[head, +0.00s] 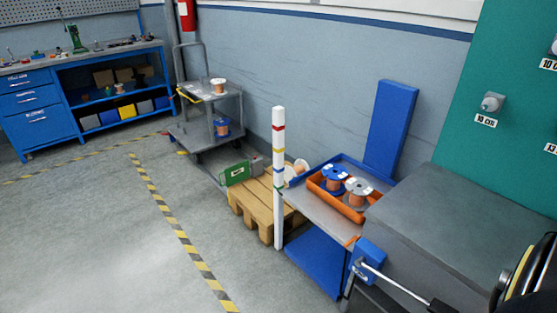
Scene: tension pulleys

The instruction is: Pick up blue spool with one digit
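A blue spool (335,175) with copper-coloured winding stands in an orange bin (341,204) on a small blue-edged table right of centre. Its white top label is too small to read. A grey-white spool (358,189) stands beside it in the same bin. Another blue spool (222,127) sits on the lower shelf of the grey cart at the back; any digit on it cannot be read. Neither of my grippers is in view.
A white post with coloured bands (279,185) stands left of the blue-edged table (310,209). A wooden pallet (258,208) lies behind it. The grey cart (211,92) carries a white spool (218,86). A grey bench (450,215) fills the right. Floor at left is clear.

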